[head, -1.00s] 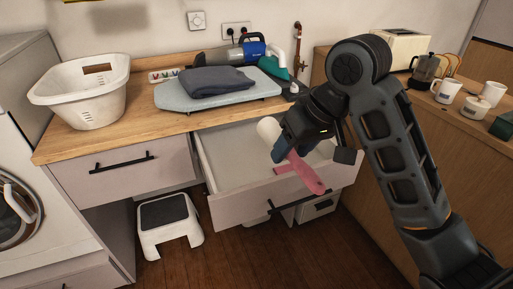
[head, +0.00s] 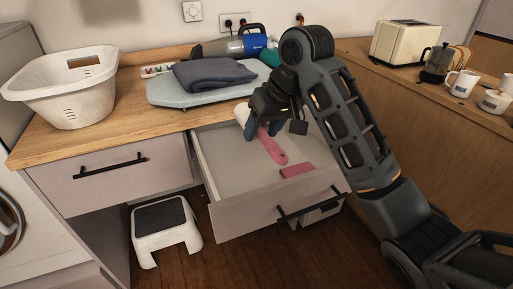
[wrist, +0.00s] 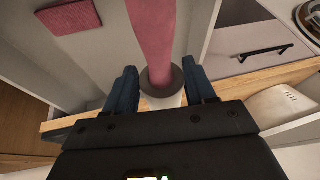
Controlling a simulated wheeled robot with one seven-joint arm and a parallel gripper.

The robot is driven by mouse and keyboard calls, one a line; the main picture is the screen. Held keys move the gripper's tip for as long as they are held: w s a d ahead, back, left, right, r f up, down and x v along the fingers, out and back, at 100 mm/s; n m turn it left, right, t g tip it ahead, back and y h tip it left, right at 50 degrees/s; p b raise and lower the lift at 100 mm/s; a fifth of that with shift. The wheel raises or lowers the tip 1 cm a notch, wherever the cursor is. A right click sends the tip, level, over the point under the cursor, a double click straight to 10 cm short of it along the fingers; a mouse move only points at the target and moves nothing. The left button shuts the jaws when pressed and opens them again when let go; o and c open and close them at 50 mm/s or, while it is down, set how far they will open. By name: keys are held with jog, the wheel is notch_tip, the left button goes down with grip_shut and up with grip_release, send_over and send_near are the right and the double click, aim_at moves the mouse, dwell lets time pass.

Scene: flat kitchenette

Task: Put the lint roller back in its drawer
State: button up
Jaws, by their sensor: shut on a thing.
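The lint roller has a pink handle (head: 272,147) and a white roll (head: 242,114). My gripper (head: 262,128) is shut on the lint roller near where the handle meets the roll, over the open drawer (head: 222,160). In the wrist view the pink handle (wrist: 152,40) runs away from between my two blue fingers (wrist: 162,90). The drawer is pulled out, and a flat pink piece (head: 297,170) lies inside near its front. The piece also shows in the wrist view (wrist: 68,24). I cannot tell whether the roller touches the drawer floor.
A wooden counter (head: 105,132) above the drawers holds a white basket (head: 68,92) and an ironing board (head: 185,98) with folded dark cloth (head: 213,73). A step stool (head: 163,230) stands below. A side counter at right holds a toaster (head: 402,42) and mugs.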

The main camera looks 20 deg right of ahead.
jog(key=w, duration=0.1)
jog(key=f, duration=0.1)
jog(key=w, duration=0.1)
jog(key=shift+w+a+f, duration=0.25)
jog(key=shift+w, duration=0.05)
jog(key=shift+f, duration=2)
jog(key=shift+f, duration=0.35)
jog(key=shift+f, duration=0.25)
jog(key=o, duration=1.1)
jog(key=shift+r, duration=0.1)
jog(key=p+v, duration=0.1)
jog(key=v, duration=1.2)
